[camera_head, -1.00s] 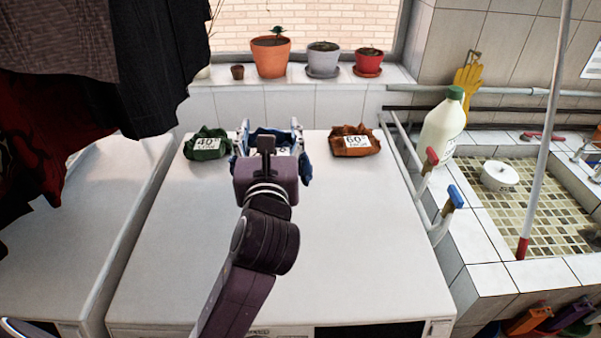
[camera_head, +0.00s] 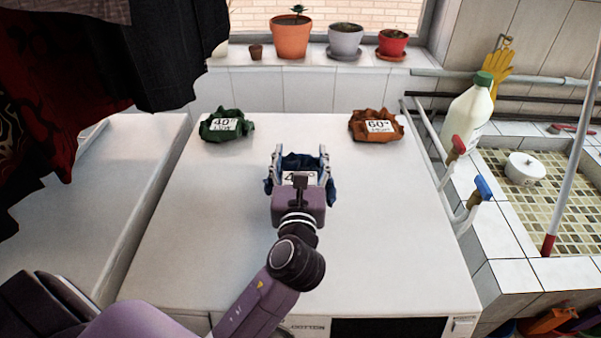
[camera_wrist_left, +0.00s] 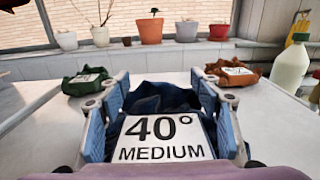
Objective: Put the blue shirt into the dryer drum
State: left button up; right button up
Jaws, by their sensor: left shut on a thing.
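The blue shirt (camera_head: 301,163) is a crumpled dark blue bundle with a white label. In the left wrist view the shirt (camera_wrist_left: 160,97) fills the space between the fingers, and its label reads "40° MEDIUM". My left gripper (camera_head: 300,165) is shut on the shirt over the white machine top (camera_head: 390,240). I cannot tell whether the shirt still touches the top. The machine's front panel (camera_head: 308,327) shows at the bottom edge with the word "COTTON". The dryer drum is not visible. My right gripper is not in view.
A green cloth (camera_head: 226,125) labelled 40° and an orange cloth (camera_head: 376,126) labelled 60° lie at the back of the machine top. Pots line the sill behind. Pipes with a red tap (camera_head: 457,146) and a blue tap (camera_head: 483,188) stand at the right. Dark clothes (camera_head: 90,60) hang at upper left.

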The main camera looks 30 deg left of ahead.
aim_at(300, 170)
pick_arm(q)
jog(key=shift+f+b, duration=0.4)
jog(key=shift+f, duration=1.8)
jog(key=shift+f, duration=0.2)
jog(key=o, duration=1.3)
